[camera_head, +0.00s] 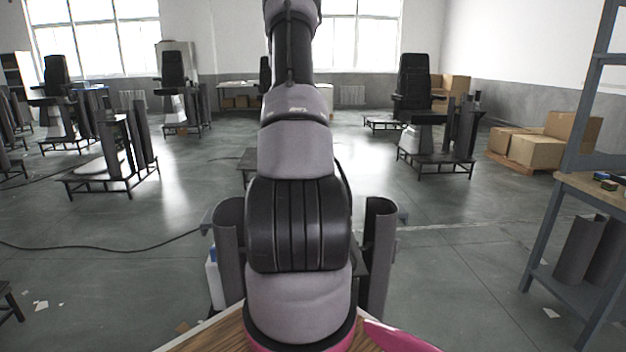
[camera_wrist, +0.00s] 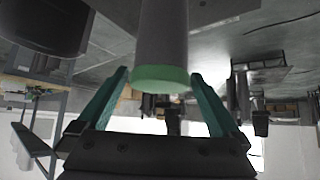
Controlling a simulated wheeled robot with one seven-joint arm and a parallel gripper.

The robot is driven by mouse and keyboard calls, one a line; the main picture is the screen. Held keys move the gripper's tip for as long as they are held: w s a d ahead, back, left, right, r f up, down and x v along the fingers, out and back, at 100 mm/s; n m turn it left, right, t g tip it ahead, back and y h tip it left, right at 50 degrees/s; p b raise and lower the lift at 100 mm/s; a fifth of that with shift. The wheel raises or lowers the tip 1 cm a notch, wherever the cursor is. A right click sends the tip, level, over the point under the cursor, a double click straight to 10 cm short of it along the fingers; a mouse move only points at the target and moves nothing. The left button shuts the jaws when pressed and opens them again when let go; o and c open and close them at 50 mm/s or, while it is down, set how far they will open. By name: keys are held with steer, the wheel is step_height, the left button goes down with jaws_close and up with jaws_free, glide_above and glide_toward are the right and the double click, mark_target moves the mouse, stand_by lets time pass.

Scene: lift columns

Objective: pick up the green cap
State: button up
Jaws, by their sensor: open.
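The green cap (camera_wrist: 160,78) shows in the wrist view as a flat green disc at the end of a pale grey cylinder. The cylinder runs out of the top of that picture. My gripper (camera_wrist: 159,72) is open, with one teal finger left of the cap and one right of it. A gap shows between the cap and each finger. I cannot tell how deep the cap sits between the fingers. In the head view my arm fills the middle, and neither the gripper nor the cap can be made out.
The wrist view looks upside down. In the head view, black chairs on lift columns (camera_head: 413,90) stand about the grey floor. A workbench (camera_head: 590,190) is at the right, with cardboard boxes (camera_head: 535,150) behind it. A cable (camera_head: 100,249) lies on the floor at left.

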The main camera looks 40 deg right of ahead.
steer(key=shift+r, duration=0.1)
steer(key=c, duration=1.6)
